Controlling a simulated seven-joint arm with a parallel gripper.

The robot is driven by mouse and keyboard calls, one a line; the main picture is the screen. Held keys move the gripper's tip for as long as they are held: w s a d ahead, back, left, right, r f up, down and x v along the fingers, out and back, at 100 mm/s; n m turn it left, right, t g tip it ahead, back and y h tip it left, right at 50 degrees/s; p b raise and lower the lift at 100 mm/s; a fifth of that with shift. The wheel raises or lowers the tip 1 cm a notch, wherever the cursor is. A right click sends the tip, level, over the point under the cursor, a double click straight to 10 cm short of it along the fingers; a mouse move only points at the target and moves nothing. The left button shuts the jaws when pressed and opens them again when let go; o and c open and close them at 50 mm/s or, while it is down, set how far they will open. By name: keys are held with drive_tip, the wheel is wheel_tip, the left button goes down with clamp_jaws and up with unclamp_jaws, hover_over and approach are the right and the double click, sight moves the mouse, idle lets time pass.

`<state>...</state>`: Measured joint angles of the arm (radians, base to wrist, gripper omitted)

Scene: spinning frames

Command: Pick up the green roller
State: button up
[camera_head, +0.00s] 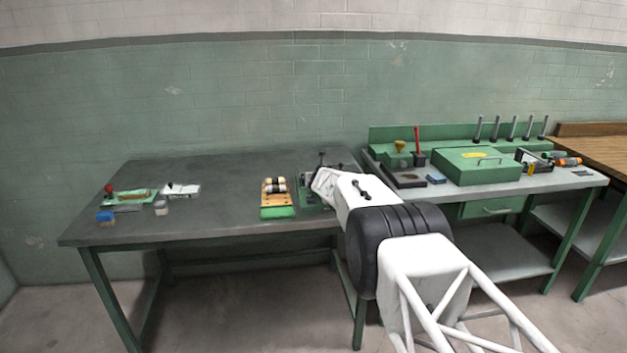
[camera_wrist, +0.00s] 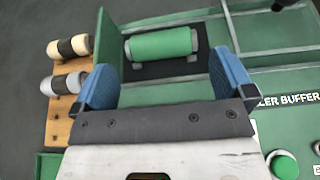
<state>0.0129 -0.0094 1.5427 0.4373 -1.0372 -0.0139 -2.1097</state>
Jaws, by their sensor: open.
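The green roller (camera_wrist: 161,44) shows in the wrist view, lying crosswise on a dark pad inside a green tray-like station (camera_wrist: 270,22) with upright walls. Pale ends stick out at both sides of it. My gripper (camera_wrist: 160,85) is open, with its two blue fingers apart and nothing between them. In the picture the roller lies just beyond the fingertips, roughly centred between them. In the head view my gripper's end is over the green station at the right end of the grey table, and my arm hides much of it; I cannot make out the roller there.
A wooden rack (camera_head: 276,198) with cream and grey rollers stands left of the station. Green walls border the roller, and a dark part shows at the wrist view's top right. The grey table (camera_head: 235,205) has clear room left of the rack. A green case (camera_head: 475,168) stands farther right.

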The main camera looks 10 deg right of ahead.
drive_tip(key=shift+x, duration=2.45)
drive_tip(key=shift+c, duration=0.5)
drive_tip(key=c, duration=0.6)
drive_tip(key=shift+r, duration=0.1)
drive_tip(key=shift+r, duration=4.85)
